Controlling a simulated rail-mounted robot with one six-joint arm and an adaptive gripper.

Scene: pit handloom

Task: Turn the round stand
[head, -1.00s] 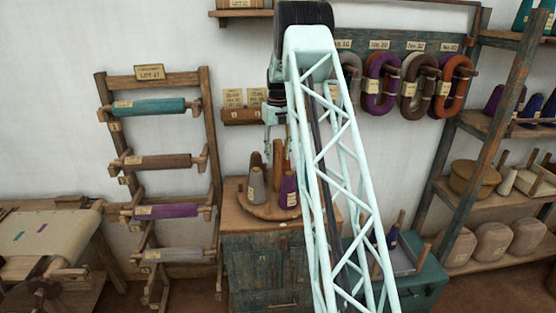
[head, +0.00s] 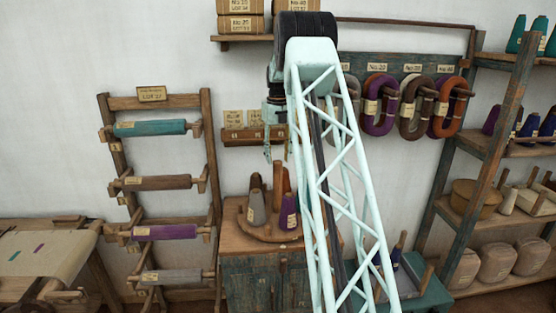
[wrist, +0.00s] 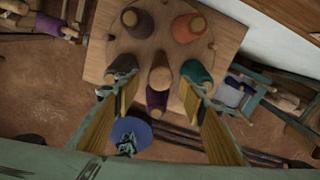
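The round stand (head: 268,233) is a wooden disc on top of a cabinet and carries several yarn cones around a centre post. The head view shows a grey cone (head: 256,208) and a purple cone (head: 289,212) at its front. The wrist view looks down on the disc (wrist: 157,45), with a dark cone (wrist: 137,24), an orange-brown cone (wrist: 187,27) and a teal cone (wrist: 197,76). My gripper (head: 276,152) hangs above the stand, apart from it. In the wrist view its yellow-padded fingers (wrist: 162,92) are spread and empty. My arm hides part of the scene right of the stand.
The cabinet (head: 250,275) bears the stand. A bobbin rack (head: 214,190) stands to the left and a wall shelf with labels (head: 240,135) is behind the gripper. Yarn hanks (head: 380,105) hang at right, with shelving (head: 480,145) beyond. The air above the cones is open.

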